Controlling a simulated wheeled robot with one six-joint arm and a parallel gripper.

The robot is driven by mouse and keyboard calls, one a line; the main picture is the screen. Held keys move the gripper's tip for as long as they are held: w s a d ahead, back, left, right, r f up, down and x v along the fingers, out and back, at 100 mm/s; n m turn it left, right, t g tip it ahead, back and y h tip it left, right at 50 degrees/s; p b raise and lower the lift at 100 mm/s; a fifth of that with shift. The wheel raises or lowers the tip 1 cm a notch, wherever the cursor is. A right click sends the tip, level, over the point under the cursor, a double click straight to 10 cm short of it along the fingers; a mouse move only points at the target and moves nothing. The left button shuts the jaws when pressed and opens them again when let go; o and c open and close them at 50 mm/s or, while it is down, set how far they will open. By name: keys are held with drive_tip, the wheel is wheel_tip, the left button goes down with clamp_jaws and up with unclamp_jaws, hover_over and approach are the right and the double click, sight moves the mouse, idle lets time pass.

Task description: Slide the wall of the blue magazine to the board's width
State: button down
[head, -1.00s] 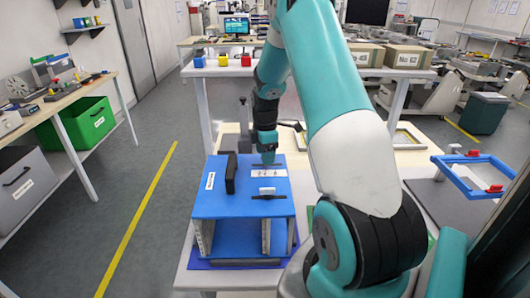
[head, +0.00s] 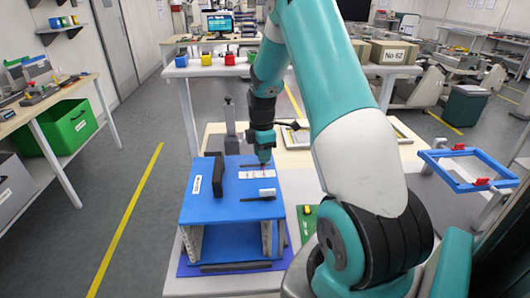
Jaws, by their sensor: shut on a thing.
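The blue magazine (head: 233,212) stands on the near table with its open front facing me. Inside are a pale ribbed wall (head: 195,243) at the left and another pale wall (head: 267,238) towards the right. A white knob (head: 267,192) shows at the front slot on top, above the right wall. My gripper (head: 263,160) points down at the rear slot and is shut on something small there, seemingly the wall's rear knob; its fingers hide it. A green board (head: 307,222) with yellow parts lies right of the magazine, partly hidden by my arm.
A black handle (head: 218,174) stands up from the magazine's top, left of my gripper. A grey post (head: 230,130) rises behind the magazine. A blue frame with red clips (head: 467,187) is at the right. A table with coloured bins (head: 206,60) stands behind.

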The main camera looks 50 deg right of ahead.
drive_tip(key=c, duration=0.8)
unclamp_jaws()
drive_tip(key=shift+r, duration=0.1)
wheel_tip(320, 180, up, 17)
drive_tip(key=b, duration=0.2)
drive_tip(key=shift+r+b, duration=0.1)
drive_tip(key=shift+b, duration=0.2)
drive_tip(key=shift+a, duration=0.1)
drive_tip(key=s+a+r+m+t+y, duration=0.1)
drive_tip(key=s+a, duration=0.1)
drive_tip(key=a, duration=0.9)
drive_tip(key=s+a+m, duration=0.1)
drive_tip(key=s+a, duration=0.1)
drive_tip(key=a, duration=1)
drive_tip(key=s+a+m+y, duration=0.1)
drive_tip(key=s+a, duration=0.4)
drive_tip(key=s+a+f+m+y, duration=0.1)
drive_tip(key=s+a, duration=0.4)
drive_tip(key=s, duration=0.1)
drive_tip(key=s+a+f+m+g+y, duration=0.1)
drive_tip(key=s+a, duration=0.4)
drive_tip(key=s, duration=0.1)
drive_tip(key=shift+a, duration=0.25)
